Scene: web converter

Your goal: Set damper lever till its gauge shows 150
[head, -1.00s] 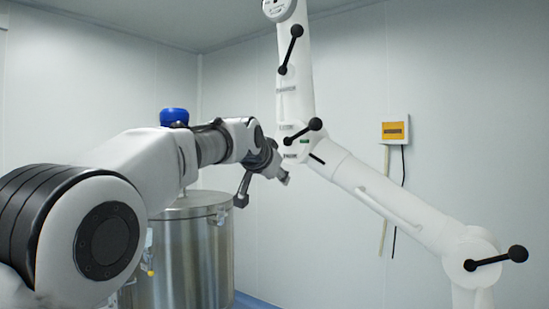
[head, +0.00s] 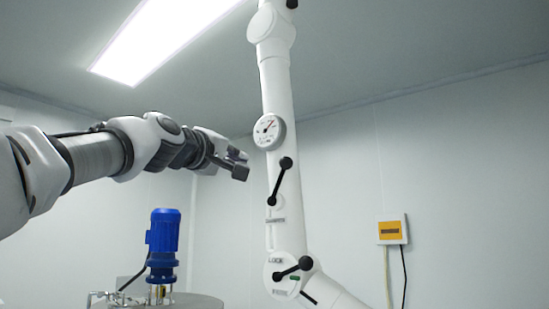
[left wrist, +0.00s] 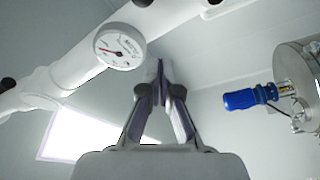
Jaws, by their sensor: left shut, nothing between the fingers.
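The damper lever (head: 280,182), black with a ball at each end, sits tilted on the white arm tube, its upper end leaning right. A small label, too blurred to read surely, is below it. The round white gauge (head: 269,132) is just above the lever; its needle points up and right, but its numbers are too small to read. The gauge also shows in the left wrist view (left wrist: 120,46). My left gripper (head: 243,156) is shut and empty, left of the tube and apart from the lever in the picture. Its fingers meet in the left wrist view (left wrist: 160,72). My right gripper is out of view.
A second black lever (head: 293,269) is on the joint below, by LOCK and FREE marks. A blue motor (head: 163,245) stands on a steel vessel (head: 190,301) at lower left. A yellow-fronted box (head: 391,230) hangs on the right wall. Open air surrounds the tube.

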